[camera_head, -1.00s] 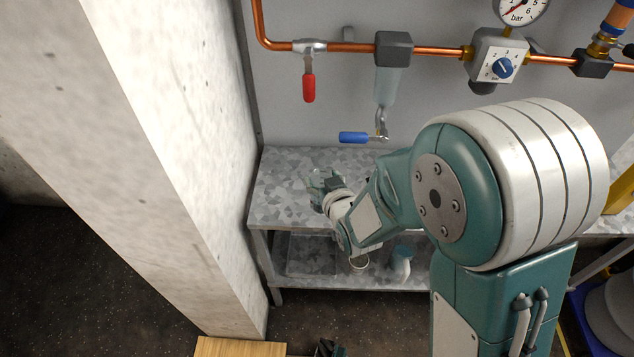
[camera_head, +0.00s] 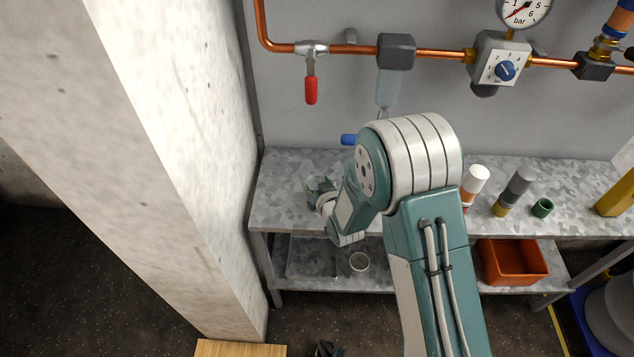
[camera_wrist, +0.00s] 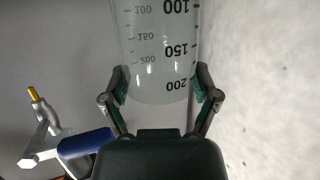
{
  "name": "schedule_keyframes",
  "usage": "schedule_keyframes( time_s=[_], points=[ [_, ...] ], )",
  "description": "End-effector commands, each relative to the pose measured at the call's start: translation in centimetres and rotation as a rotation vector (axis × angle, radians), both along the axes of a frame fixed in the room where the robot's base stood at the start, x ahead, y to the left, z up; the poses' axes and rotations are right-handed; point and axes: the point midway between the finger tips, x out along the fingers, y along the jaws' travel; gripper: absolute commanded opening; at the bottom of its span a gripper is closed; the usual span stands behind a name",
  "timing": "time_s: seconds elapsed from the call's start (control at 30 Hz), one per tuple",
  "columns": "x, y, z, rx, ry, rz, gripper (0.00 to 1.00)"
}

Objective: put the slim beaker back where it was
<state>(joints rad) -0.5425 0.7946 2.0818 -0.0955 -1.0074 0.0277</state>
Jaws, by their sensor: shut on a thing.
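A clear beaker with black graduation numbers (camera_wrist: 160,45) fills the upper middle of the wrist view. My gripper (camera_wrist: 162,86) is shut on it, with a finger on each side near the 200 mark. In the head view my gripper (camera_head: 318,187) is over the left part of the metal bench (camera_head: 275,205). The beaker is too small and covered there to make out clearly. I cannot tell whether it touches the bench.
A concrete pillar (camera_head: 170,170) stands close on the left. A blue tap handle (camera_head: 348,140) is behind my arm. An orange bin (camera_head: 512,262) is on the lower shelf.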

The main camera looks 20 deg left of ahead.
Motion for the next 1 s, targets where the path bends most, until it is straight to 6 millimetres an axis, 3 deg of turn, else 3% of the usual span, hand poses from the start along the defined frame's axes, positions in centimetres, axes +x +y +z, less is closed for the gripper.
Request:
schedule_keyframes(
  time_s=[0.3,0.33,0.37,0.4,0.87,1.0],
  points=[
    [0.0,-0.2,-0.1,0.003,-0.001,-0.001,0.31],
    [0.0,-0.2,-0.2,0.003,-0.001,-0.001,0.82],
    [0.0,-0.2,-0.1,0.003,-0.001,-0.001,0.96],
    [0.0,-0.1,-0.1,0.003,-0.001,-0.001,1.00],
    [0.0,-0.1,0.1,0.002,-0.001,0.000,1.00],
    [-1.4,-1.1,0.6,0.001,0.000,-0.001,1.00]
  ],
)
